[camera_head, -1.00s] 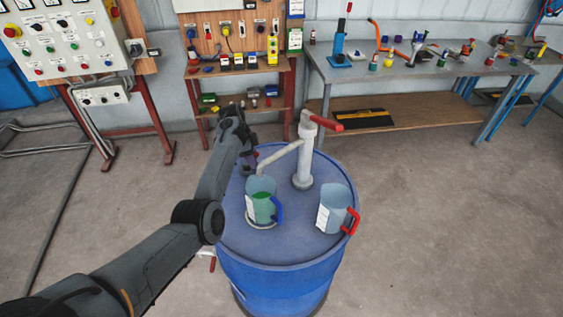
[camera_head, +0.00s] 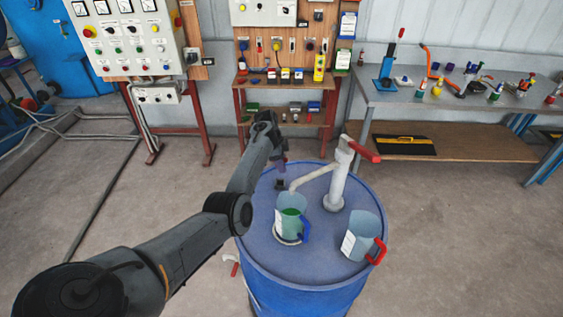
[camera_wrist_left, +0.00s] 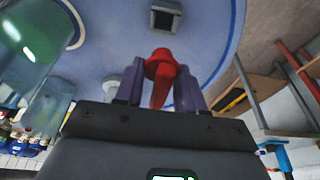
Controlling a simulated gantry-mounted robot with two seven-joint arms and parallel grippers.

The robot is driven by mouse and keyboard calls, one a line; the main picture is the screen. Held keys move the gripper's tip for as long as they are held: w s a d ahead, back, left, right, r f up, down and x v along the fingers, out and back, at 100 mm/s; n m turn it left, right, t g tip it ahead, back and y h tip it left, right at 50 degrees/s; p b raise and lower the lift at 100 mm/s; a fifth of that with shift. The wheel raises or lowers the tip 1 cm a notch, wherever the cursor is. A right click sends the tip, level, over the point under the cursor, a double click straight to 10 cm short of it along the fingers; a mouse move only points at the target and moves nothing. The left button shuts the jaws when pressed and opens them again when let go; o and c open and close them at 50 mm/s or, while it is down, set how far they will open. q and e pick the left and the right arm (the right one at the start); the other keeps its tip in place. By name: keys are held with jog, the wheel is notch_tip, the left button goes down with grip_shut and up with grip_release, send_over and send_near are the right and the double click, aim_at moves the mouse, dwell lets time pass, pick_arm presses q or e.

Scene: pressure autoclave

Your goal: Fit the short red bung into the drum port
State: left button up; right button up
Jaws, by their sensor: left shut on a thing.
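The red bung (camera_wrist_left: 160,72) is held between the purple fingers of my left gripper (camera_wrist_left: 160,92) in the left wrist view. The blue drum (camera_head: 310,268) stands upright in the head view, with my left gripper (camera_head: 281,163) over the far left part of its lid. A dark square port (camera_wrist_left: 165,17) in a pale collar shows on the lid in the wrist view, apart from the bung. A small dark spot (camera_head: 279,184) below the gripper in the head view looks like this port. The bung is hard to make out in the head view. My right gripper is not in view.
A pump (camera_head: 338,185) with a red handle rises from the lid, its spout reaching toward a jug of green liquid (camera_head: 291,220). A red-handled jug (camera_head: 364,236) stands at the right. A workbench (camera_head: 440,98) and a control panel (camera_head: 130,38) stand behind.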

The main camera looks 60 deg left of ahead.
aim_at(284, 182)
pick_arm(q)
jog(key=shift+f+b, duration=1)
jog(key=shift+f, duration=0.55)
jog(key=shift+f+b, duration=0.7)
jog(key=shift+f, duration=0.6)
jog(key=shift+p, duration=0.3)
jog(key=shift+p, duration=0.3)
jog(key=shift+f, duration=0.25)
dwell(0.6)
jog(key=shift+f+b, duration=0.35)
jog(key=shift+f, duration=0.4)
jog(key=shift+r, duration=0.2)
jog(key=shift+r+p, duration=0.45)
jog(key=shift+p, duration=0.35)
